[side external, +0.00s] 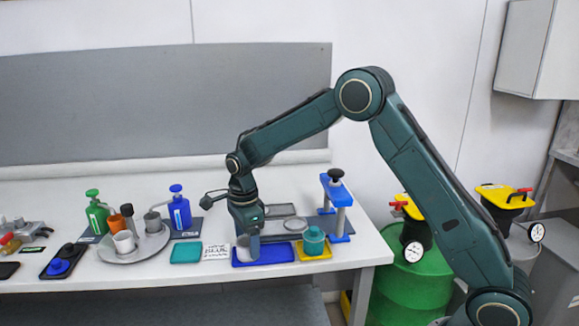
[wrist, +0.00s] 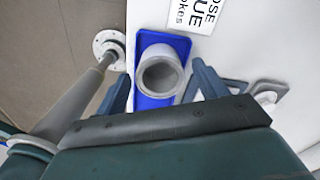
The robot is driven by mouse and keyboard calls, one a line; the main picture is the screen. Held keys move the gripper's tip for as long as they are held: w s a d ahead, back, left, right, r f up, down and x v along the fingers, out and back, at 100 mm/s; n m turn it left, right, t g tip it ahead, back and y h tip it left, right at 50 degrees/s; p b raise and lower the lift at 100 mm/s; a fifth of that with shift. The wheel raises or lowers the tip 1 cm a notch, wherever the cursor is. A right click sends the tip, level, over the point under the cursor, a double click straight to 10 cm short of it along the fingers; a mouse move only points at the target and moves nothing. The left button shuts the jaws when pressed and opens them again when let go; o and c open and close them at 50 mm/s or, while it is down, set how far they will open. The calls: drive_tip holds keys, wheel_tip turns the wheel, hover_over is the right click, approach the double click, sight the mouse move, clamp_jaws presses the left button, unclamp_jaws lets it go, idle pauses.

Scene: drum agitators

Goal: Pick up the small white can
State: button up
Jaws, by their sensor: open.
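A small white can (wrist: 160,72) with an open, hollow end stands on a blue tray (wrist: 177,42) in the wrist view. In the side view the can (side external: 243,251) is partly hidden by my gripper (side external: 249,240), which points down over the same blue tray (side external: 278,255). In the wrist view my gripper (wrist: 162,84) is open, with one finger on each side of the can. Gaps show between the fingers and the can. The can's base is hidden.
A yellow tray (side external: 316,254) with a teal pot (side external: 314,240) stands close to the right. A blue stand (side external: 337,205) rises behind it. A round tray (side external: 135,247) with cups is further left. A lettered card (side external: 216,251) lies left of the blue tray.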

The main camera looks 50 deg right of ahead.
drive_tip(key=shift+f, duration=0.45)
drive_tip(key=c, duration=1.1)
